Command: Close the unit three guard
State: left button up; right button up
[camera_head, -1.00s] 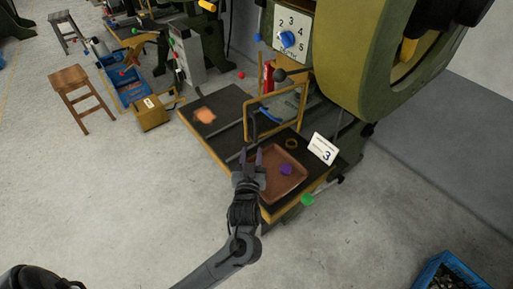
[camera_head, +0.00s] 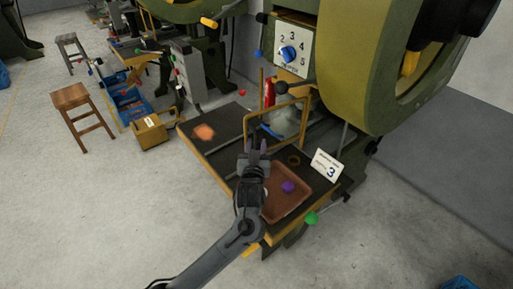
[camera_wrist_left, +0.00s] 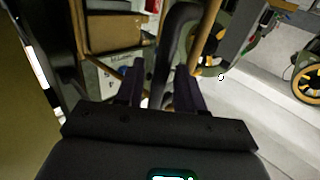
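The unit three guard (camera_head: 303,121) is a yellow-framed panel standing upright over the dark press table, beside the card marked 3 (camera_head: 326,166). My left gripper (camera_head: 257,147) is just in front of the guard's lower left part, its two fingers apart. In the left wrist view, a dark curved handle (camera_wrist_left: 178,40) shows between and beyond the fingers, with a yellow bar (camera_wrist_left: 206,35) to its right. I cannot tell whether the fingers touch the handle. My right gripper is not in view.
A brown tray (camera_head: 296,205) with a purple piece (camera_head: 288,187) lies at the table's front, right of my left arm. An orange piece (camera_head: 204,132) is at the table's left. A green knob (camera_head: 311,218) sticks out in front.

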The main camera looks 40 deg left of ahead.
pick_arm(q)
jog(key=shift+w+a, duration=0.2)
jog(key=shift+w, duration=0.1)
grip_shut()
dwell(0.4)
